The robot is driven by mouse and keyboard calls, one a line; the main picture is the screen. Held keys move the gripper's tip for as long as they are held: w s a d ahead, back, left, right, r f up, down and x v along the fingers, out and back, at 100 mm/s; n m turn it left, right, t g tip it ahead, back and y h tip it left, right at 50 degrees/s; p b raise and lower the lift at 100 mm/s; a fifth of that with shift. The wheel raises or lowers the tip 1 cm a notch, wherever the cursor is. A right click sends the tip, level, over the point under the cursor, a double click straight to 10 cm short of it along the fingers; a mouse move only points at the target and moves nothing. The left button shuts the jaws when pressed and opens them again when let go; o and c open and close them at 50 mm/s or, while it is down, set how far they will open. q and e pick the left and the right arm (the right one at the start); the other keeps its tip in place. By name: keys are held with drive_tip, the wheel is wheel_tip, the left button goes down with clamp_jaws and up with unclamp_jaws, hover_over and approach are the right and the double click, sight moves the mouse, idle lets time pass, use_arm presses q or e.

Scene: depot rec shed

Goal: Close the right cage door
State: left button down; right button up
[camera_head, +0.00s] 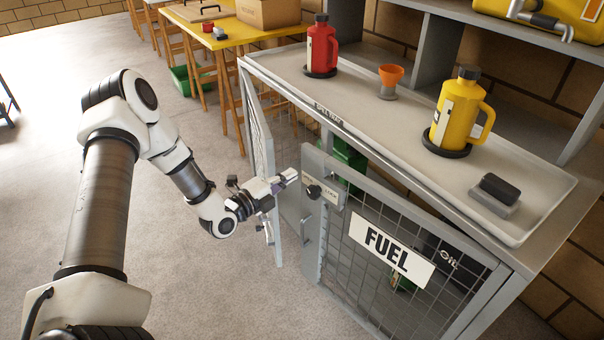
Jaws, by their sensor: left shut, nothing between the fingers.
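The right cage door (362,280) is a grey frame with wire mesh and a white FUEL sign (391,250). It stands ajar, its free left edge swung out from the cage front and its right side at the cage's right post. A lock plate with a dark knob (313,191) sits at its upper left corner. My left gripper (290,176) is shut and empty, just left of that free edge near the lock plate. I cannot tell whether it touches the door. My right gripper is not in view.
The left cage door (260,140) also stands open, behind my left gripper. Green containers (345,160) show inside the cage. On the cage top (405,120) stand a red jug (321,48), an orange cup (390,77) and a yellow jug (458,115). Clear floor lies in front.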

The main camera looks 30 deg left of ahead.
sight(309, 163)
use_arm(q)
drive_tip(key=b+x, duration=0.1)
drive_tip(key=x, duration=0.3)
drive_tip(key=shift+w+d+f, duration=0.1)
drive_tip(key=shift+w, duration=0.5)
